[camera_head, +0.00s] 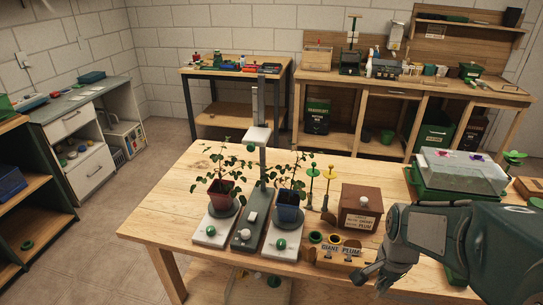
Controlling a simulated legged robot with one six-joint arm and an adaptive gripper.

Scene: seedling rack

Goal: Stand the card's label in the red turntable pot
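The red pot (224,194) holds a leafy seedling and stands on the left turntable, whose white base (211,232) has a green knob. A blue pot (289,213) with a similar plant stands on the right turntable. My gripper (369,273) is low at the right, beside the card. Its fingertips are small and dark, and whether they hold anything is unclear.
A grey post (262,150) rises between the turntables. A brown box (361,206) stands right of the stakes, and a clear-lidded green tray (462,169) is at the table's right. The table's left part (165,215) is bare. Benches line the back wall.

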